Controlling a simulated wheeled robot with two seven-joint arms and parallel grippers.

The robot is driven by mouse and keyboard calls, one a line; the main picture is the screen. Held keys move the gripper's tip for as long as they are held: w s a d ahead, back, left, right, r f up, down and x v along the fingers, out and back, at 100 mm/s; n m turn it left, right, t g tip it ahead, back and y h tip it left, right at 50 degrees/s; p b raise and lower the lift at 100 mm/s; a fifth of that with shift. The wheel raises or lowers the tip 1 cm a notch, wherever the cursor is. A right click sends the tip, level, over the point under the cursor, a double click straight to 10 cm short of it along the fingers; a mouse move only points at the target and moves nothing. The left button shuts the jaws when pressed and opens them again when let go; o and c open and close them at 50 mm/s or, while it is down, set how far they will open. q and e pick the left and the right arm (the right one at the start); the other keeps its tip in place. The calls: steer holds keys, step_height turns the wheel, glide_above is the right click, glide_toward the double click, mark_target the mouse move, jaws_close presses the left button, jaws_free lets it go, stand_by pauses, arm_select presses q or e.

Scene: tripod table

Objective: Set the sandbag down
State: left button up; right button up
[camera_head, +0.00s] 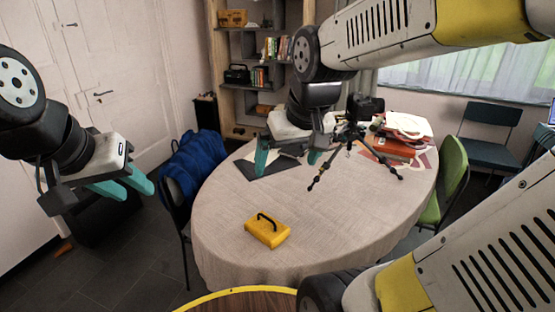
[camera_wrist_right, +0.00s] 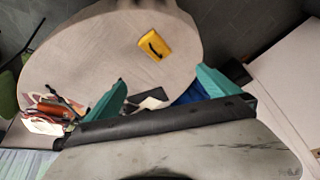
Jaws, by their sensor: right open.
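The yellow sandbag (camera_head: 267,232) with a black strap handle lies on the near part of the tablecloth. It also shows in the right wrist view (camera_wrist_right: 155,44), beyond the fingertips. My right gripper (camera_head: 289,160) is open and empty above the far half of the table, behind and apart from the sandbag. Its teal fingers stand wide apart in the right wrist view (camera_wrist_right: 158,85). My left gripper (camera_head: 133,190) is off the table at the left, with its teal fingers apart and nothing between them.
A black tripod (camera_head: 352,150) with a camera stands on the round table (camera_head: 330,225) close to my right gripper. Orange and red items and a white bag (camera_head: 408,125) lie behind it. A chair with blue cloth (camera_head: 195,160) and a green chair (camera_head: 452,175) flank the table.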

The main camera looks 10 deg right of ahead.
steer(key=s+a+r+t+y, duration=0.1)
steer(key=s+r, duration=0.1)
steer(key=s, duration=0.3)
steer(key=n+g+h, duration=0.2)
steer(key=n+g, duration=0.2)
steer(key=g, duration=0.2)
glide_above(267, 225)
steer(key=f, duration=1.8)
steer(key=s+f, duration=0.1)
steer(key=f, duration=0.9)
steer(key=shift+n, duration=0.6)
steer(key=f, duration=0.8)
steer(key=w+f, duration=0.1)
steer(key=f, duration=0.3)
steer(key=shift+w, duration=0.1)
steer(key=c, duration=1.8)
